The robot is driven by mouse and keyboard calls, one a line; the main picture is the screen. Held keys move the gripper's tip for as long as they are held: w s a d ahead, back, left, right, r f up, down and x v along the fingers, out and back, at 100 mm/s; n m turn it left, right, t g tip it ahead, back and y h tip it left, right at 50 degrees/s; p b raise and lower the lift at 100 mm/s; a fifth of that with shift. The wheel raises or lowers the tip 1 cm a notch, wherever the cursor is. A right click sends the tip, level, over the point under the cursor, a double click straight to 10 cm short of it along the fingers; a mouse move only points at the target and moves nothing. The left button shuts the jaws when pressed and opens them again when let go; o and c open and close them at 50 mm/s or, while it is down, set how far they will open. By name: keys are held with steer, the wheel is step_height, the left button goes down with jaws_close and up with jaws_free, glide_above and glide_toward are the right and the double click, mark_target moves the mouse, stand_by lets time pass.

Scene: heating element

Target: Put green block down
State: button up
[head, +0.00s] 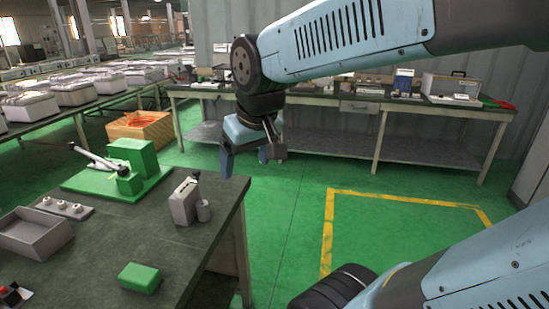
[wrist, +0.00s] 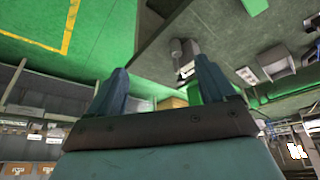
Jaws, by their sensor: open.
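The green block (head: 139,278) lies flat on the dark workbench (head: 190,255), near its front edge in the head view. It also shows at the top of the wrist view (wrist: 255,6). My gripper (head: 248,160) hangs past the bench's right side, above the green floor, well apart from the block. Its two fingers stand wide apart in the wrist view (wrist: 160,72), with nothing between them.
A grey box-shaped part (head: 184,201) with a small cylinder stands near the bench's right edge. A green fixture with a lever (head: 133,155), a grey tray (head: 35,233) and a strip with white knobs (head: 64,207) are also on it. A long back table (head: 340,105) holds equipment.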

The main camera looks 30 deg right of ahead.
steer(key=shift+m+t, duration=0.5)
steer(key=shift+m, duration=0.4)
steer(key=s+d, duration=0.2)
steer(key=s+d+r, duration=0.1)
steer(key=s+d, duration=0.1)
steer(key=shift+s, duration=0.15)
stand_by(0.5)
steer(key=n+g, duration=0.6)
steer(key=n, duration=0.4)
glide_above(138, 273)
step_height(138, 273, down, 15)
steer(key=f, duration=0.8)
steer(key=shift+s+a+f, duration=0.1)
steer(key=shift+s+f, duration=0.15)
steer(key=shift+w+f, duration=0.15)
steer(key=shift+f, duration=1.15)
steer(key=shift+w+f, duration=0.1)
steer(key=shift+f, duration=1.2)
steer(key=shift+c, duration=0.5)
